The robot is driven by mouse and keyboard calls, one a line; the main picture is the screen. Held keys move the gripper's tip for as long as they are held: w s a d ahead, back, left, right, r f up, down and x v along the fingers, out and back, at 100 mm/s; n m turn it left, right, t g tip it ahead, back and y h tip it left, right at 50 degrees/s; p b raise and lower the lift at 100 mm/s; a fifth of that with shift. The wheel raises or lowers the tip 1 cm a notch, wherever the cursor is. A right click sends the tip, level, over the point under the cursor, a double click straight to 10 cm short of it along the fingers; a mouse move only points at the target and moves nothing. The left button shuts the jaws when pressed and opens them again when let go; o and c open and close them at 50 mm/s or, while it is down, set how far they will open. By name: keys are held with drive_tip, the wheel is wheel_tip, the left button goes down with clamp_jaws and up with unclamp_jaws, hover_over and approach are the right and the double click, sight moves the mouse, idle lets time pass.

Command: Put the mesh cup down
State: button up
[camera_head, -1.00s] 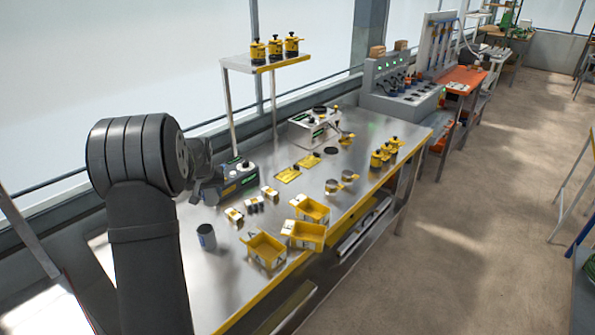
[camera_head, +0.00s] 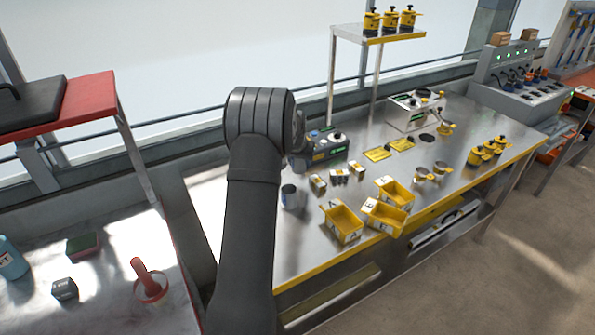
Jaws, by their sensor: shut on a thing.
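My gripper (camera_head: 299,160) is only partly in view, a dark shape at the end of my arm beside the black-and-grey device on the steel bench. Its fingertips are hidden by my arm and wrist. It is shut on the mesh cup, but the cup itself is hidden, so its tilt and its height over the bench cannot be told. Two small metal cups with yellow parts, a left one (camera_head: 421,174) and a right one (camera_head: 441,168), stand apart from my gripper on the bench.
On the steel bench (camera_head: 225,200) are a grey can (camera_head: 289,197), the device (camera_head: 330,146), small white-and-yellow boxes, yellow bins (camera_head: 342,222), flat yellow trays (camera_head: 378,153) and yellow pots (camera_head: 478,156). Bare metal shows front left. Another table (camera_head: 105,280) stands at left.

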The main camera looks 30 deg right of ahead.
sight(296, 179)
drive_tip(key=shift+w+a+f, duration=0.3)
drive_tip(key=shift+w+f, duration=0.15)
drive_tip(key=shift+w, duration=0.2)
drive_tip(key=shift+f, duration=1.95)
drive_tip(key=shift+f, duration=0.1)
drive_tip(key=o, duration=1)
drive_tip(key=v, duration=1.2)
